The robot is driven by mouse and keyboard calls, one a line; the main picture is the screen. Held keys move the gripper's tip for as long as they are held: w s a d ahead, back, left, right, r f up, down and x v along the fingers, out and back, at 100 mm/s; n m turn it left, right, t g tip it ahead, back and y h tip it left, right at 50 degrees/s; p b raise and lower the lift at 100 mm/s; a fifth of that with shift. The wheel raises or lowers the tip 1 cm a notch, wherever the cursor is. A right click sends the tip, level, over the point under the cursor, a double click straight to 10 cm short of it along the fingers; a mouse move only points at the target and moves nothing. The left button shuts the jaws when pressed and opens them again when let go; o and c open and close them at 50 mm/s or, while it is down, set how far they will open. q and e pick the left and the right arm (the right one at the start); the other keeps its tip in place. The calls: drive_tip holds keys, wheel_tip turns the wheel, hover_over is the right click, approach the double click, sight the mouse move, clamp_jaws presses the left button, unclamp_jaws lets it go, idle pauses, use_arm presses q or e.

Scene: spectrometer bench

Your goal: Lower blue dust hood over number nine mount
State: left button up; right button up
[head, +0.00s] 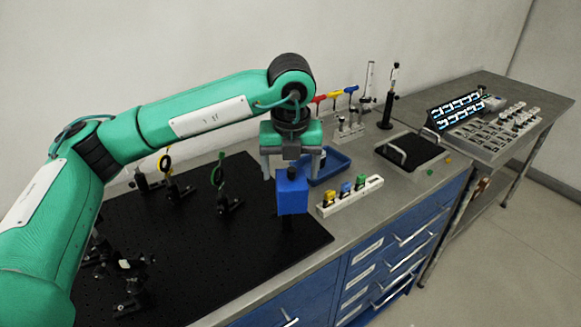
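The blue dust hood (292,197) is a box with a dark knob on top. It is upright at the right part of the black breadboard (250,262). A dark post or mount (287,223) shows just under the hood; the hood hides its upper part. No number nine label is readable. My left gripper (292,172) points down directly above the hood. Its two fingers stand wide apart, one on each side of the knob, with visible gaps, so it looks open. My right gripper is not in view.
Several optic mounts (222,198) stand on the breadboard, left of the hood. A white rack (350,197) with coloured pieces is close on the right. A blue tray (330,165) lies behind it. A black-topped device (410,150) and a side table (490,95) are farther right.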

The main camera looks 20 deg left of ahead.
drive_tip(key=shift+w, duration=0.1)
use_arm(q)
drive_tip(key=shift+r, duration=0.4)
wheel_tip(320, 180, up, 13)
drive_tip(key=s+b, duration=0.1)
drive_tip(key=b, duration=0.1)
drive_tip(key=shift+s+d, duration=0.3)
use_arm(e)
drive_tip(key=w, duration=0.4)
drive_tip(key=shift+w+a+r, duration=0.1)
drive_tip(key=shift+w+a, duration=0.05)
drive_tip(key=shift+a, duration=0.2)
